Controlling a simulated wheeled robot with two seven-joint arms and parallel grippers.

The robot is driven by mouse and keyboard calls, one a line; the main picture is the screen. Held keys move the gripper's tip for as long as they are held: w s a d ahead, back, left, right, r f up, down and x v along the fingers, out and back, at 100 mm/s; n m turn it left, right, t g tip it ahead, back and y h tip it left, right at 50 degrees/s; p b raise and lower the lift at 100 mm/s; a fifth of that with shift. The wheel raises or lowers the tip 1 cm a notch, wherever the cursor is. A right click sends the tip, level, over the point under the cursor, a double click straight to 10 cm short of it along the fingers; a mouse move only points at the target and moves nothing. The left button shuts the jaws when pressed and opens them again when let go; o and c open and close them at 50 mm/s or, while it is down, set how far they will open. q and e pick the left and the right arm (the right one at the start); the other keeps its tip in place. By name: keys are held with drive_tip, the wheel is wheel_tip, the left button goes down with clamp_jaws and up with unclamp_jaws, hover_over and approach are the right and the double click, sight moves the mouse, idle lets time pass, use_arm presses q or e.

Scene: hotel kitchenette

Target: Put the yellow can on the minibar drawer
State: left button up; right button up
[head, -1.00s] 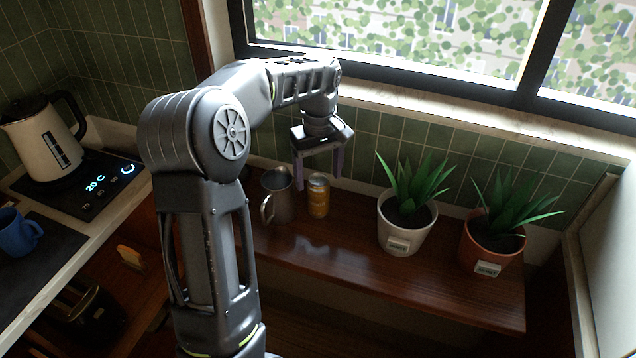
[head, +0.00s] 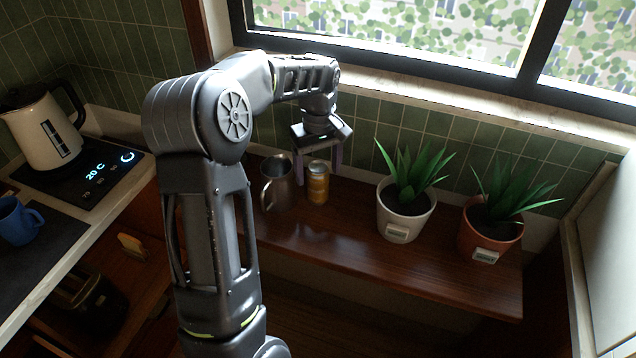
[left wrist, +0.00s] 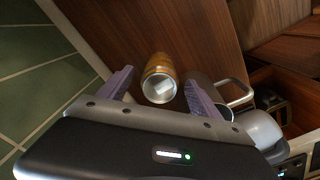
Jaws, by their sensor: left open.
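The yellow can (head: 318,186) stands upright on the brown wooden shelf (head: 400,265), next to a metal mug. My left gripper (head: 319,172) is open above and around the can, with its fingers reaching down. In the left wrist view the can (left wrist: 159,80) shows its silver top between the two open fingers (left wrist: 160,92), with gaps on both sides. The minibar drawer cannot be made out for certain; an open wooden compartment (head: 85,290) shows at the lower left. My right gripper is not in view.
The metal mug (head: 276,185) stands close to the left of the can; it also shows beside the right-hand finger in the left wrist view (left wrist: 211,97). Two potted plants (head: 405,225) (head: 486,240) stand to the right. A kettle (head: 42,135) and blue mug (head: 17,222) are on the left counter.

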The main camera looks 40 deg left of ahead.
use_arm(q)
wheel_tip(320, 180, down, 5)
drive_tip(key=shift+f+p, duration=0.1)
drive_tip(key=shift+p, duration=0.7)
drive_tip(key=shift+c, duration=0.5)
clamp_jaws()
